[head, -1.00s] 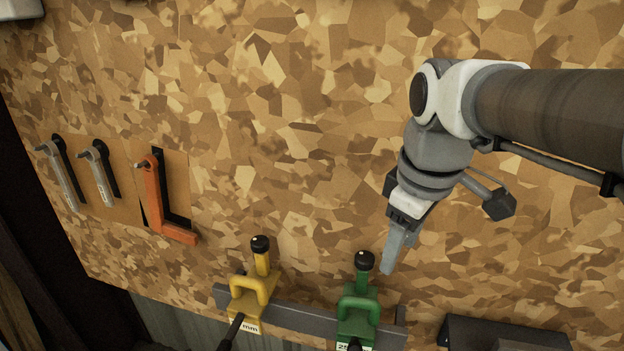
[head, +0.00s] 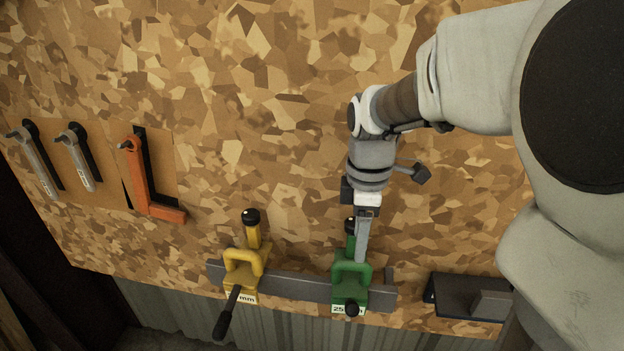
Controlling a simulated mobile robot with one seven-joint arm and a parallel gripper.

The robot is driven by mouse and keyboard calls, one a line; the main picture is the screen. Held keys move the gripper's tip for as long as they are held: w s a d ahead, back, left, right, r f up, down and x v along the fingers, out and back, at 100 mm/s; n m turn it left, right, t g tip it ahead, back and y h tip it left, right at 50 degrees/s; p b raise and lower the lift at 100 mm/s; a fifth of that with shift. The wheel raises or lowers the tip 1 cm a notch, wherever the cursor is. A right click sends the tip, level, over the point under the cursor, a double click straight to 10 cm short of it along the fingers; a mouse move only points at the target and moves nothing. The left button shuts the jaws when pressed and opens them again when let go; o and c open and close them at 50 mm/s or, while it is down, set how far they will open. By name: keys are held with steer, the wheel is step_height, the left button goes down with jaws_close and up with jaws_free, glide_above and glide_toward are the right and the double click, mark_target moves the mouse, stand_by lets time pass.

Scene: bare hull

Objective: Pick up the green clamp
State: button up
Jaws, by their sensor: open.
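The green clamp (head: 350,284) hangs on a grey rail (head: 299,287) low on the chipboard wall, with a black knob on top and a label at its bottom. My gripper (head: 361,258) points down at the clamp's upper part, its fingers overlapping the green post and reaching the top of the handle loop in the picture. The gripper is open. Only one finger shows clearly, and I cannot tell whether it touches the clamp or stands in front of it.
A yellow clamp (head: 243,272) hangs on the same rail to the left. An orange square (head: 142,180) and two grey tools (head: 77,160) hang further left. A dark shelf or box (head: 459,299) is to the right. The wall above the rail is clear.

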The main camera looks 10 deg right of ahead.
mark_target(353, 262)
steer(key=f, duration=0.7)
steer(key=shift+w+a+f+p, duration=0.1)
steer(key=shift+a+f+p, duration=0.05)
steer(key=shift+a+p, duration=0.2)
jaws_close()
steer(key=shift+w+d, duration=0.1)
stand_by(1.0)
